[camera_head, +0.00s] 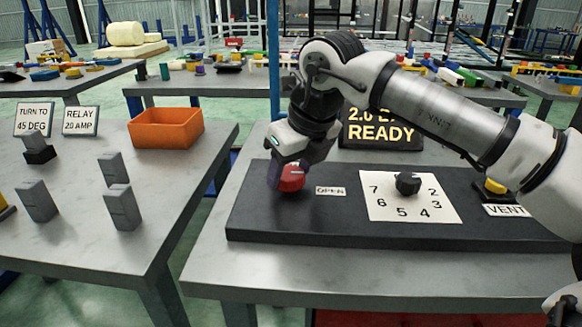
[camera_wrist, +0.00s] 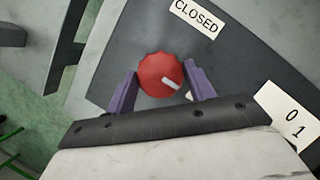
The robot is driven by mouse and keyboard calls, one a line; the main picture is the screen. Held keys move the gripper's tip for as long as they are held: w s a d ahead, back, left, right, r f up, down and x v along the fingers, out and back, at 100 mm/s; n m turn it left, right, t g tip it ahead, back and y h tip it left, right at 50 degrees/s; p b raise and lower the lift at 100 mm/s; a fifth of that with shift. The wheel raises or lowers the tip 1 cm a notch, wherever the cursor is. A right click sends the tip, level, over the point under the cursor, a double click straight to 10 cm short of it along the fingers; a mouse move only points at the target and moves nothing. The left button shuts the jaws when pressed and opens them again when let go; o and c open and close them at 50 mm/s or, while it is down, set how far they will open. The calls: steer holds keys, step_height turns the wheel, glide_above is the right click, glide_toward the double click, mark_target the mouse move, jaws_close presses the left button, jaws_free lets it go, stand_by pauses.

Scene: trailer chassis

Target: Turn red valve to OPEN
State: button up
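The red valve (camera_head: 291,178) is a round knob at the left end of a dark panel. In the wrist view the valve (camera_wrist: 158,73) shows a white pointer mark aimed to the lower right. A white label there, mostly hidden behind the right finger, lies on that side. The OPEN label (camera_head: 331,191) is right of the valve in the head view. The CLOSED label (camera_wrist: 197,17) is above the valve in the wrist view. My gripper (camera_wrist: 161,82) reaches down over the valve, its purple fingers close against both sides; it appears shut on it.
On the panel (camera_head: 270,229), right of the valve, are a black dial knob (camera_head: 408,183) on a numbered sheet (camera_head: 383,209) and a yellow part (camera_head: 495,187) by a VENT label. A READY sign (camera_head: 382,132) stands behind. The left table holds an orange bin (camera_head: 166,128) and grey blocks.

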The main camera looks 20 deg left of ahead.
steer(key=o, duration=0.3)
steer(key=shift+o, duration=0.2)
steer(key=p+v, duration=0.1)
steer(key=v, duration=1.2)
steer(key=shift+d+r, duration=0.2)
steer(key=shift+r, duration=0.15)
steer(key=shift+s, duration=0.1)
